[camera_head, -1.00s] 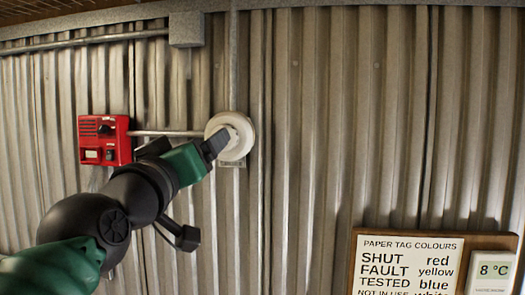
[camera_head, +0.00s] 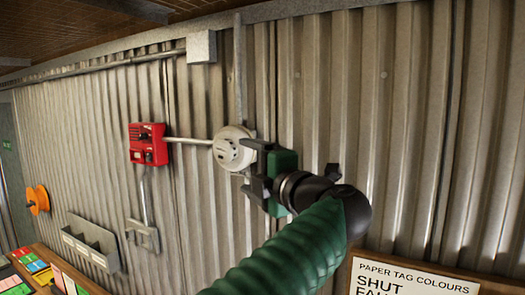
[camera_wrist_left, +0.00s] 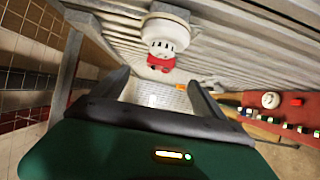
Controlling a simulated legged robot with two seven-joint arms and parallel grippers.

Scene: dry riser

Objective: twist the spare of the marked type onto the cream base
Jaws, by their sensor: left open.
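A round white slotted detector head (camera_head: 232,148) sits on the corrugated wall at the end of a horizontal conduit. The cream base behind it is mostly hidden. My left gripper (camera_head: 252,170) is open and empty, just right of the head and slightly below it. In the left wrist view the head (camera_wrist_left: 165,34) lies beyond the spread fingers (camera_wrist_left: 155,82), with a gap visible. Another round white unit (camera_wrist_left: 270,100) rests on a shelf at the right of that view. No type mark is legible. My right gripper is not in view.
A red call box (camera_head: 148,144) is on the wall left of the head. A grey wall rack (camera_head: 92,242), an orange reel (camera_head: 37,200) and a bench with coloured cards (camera_head: 32,265) are farther left. A tag-colour sign (camera_head: 410,278) is lower right.

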